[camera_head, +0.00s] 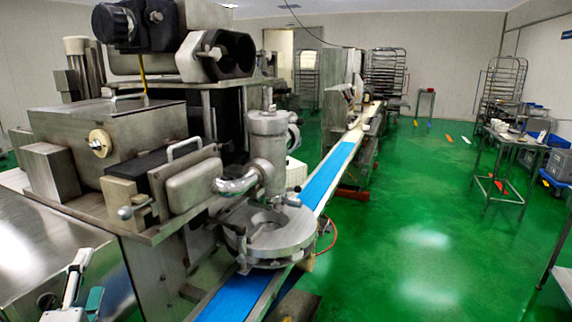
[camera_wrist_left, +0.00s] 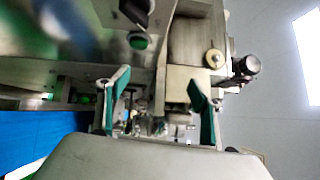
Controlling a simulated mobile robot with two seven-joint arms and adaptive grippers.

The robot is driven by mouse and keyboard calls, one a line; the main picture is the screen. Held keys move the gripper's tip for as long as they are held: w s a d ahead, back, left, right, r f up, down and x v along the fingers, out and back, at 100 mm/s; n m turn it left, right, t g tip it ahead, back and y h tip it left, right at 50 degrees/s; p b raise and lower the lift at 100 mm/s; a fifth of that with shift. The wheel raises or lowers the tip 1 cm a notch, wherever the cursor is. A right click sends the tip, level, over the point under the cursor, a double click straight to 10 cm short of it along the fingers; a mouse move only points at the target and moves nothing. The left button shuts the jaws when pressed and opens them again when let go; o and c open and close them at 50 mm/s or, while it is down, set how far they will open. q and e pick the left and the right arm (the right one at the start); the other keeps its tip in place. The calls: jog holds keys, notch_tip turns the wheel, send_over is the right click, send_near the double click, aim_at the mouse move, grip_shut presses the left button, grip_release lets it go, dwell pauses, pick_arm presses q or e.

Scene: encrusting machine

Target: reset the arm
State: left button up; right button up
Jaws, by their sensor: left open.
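My left gripper (camera_head: 88,278) shows at the lower left of the head view, in front of the steel encrusting machine (camera_head: 125,130). In the left wrist view my left gripper (camera_wrist_left: 158,85) has its two green-padded fingers spread wide, with nothing between them. The machine also shows beyond the fingers in the wrist view (camera_wrist_left: 195,45), which is turned at an odd angle. The gripper appears apart from the machine. My right gripper is in neither view.
A blue conveyor belt (camera_head: 325,178) runs from under the machine's round outlet plate (camera_head: 270,238) towards the back. A steel surface (camera_head: 45,250) lies at the left. A steel table (camera_head: 510,137) and rack trolleys (camera_head: 502,85) stand at the right. Green floor (camera_head: 420,225) is open between.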

pick_arm(q)
jog(key=s+d+f+n+g+h, duration=0.1)
jog(key=s+f+n+g, duration=0.35)
jog(key=s+f, duration=0.65)
jog(key=s+d+f+n+g+h, duration=0.1)
jog(key=s+f+n+g, duration=0.35)
jog(key=f, duration=0.95)
jog(key=d+f+h+b, duration=0.3)
jog(key=d+f, duration=0.5)
jog(key=f, duration=0.3)
jog(key=d+f+n+t+h+b, duration=0.1)
jog(key=d+f+h+b, duration=0.2)
jog(key=d+f, duration=0.5)
notch_tip(320, 180, down, 4)
jog(key=shift+s+d+r+n+t+h+b, duration=0.2)
jog(key=shift+s+d+n+t+h+b, duration=0.15)
jog(key=shift+b, duration=0.35)
